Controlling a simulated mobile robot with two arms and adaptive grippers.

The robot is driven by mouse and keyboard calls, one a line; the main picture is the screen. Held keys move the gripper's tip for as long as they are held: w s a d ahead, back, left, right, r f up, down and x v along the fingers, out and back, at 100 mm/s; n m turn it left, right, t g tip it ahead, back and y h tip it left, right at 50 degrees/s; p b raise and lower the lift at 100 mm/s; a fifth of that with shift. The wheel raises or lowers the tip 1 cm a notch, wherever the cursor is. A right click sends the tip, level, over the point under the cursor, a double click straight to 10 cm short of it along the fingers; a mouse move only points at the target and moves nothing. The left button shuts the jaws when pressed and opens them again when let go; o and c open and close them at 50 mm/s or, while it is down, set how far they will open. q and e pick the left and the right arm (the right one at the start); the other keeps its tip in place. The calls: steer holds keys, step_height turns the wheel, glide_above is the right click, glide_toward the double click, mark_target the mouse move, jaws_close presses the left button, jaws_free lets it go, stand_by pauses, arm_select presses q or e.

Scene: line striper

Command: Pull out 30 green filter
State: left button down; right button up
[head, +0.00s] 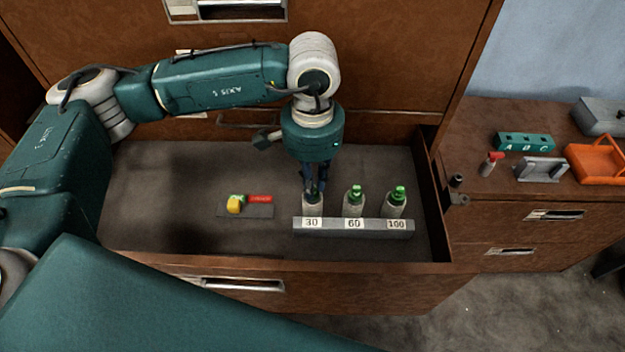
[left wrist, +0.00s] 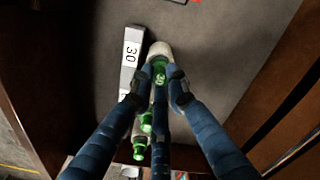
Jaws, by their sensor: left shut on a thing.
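The 30 green filter (head: 312,202) is a pale cylinder with a green top, standing in the slot labelled 30 of a grey rack (head: 354,233) inside the open drawer. It also shows in the left wrist view (left wrist: 160,72), its green top marked 30. My left gripper (head: 315,186) points down over it and is shut on its green top. The filter looks upright behind its label, and I cannot tell whether it is lifted. My right gripper is not in view.
The 60 filter (head: 353,203) and 100 filter (head: 395,203) stand close by in the same rack. A yellow and green piece (head: 235,204) and a red one (head: 260,198) lie left in the drawer. An orange tray (head: 596,163) sits on the right cabinet. The drawer's left floor is clear.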

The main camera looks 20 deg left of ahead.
arm_select(q)
steer(key=shift+r, duration=0.7)
step_height(320, 180, up, 9)
steer(key=p, duration=0.3)
steer(key=shift+f, duration=0.2)
stand_by(1.1)
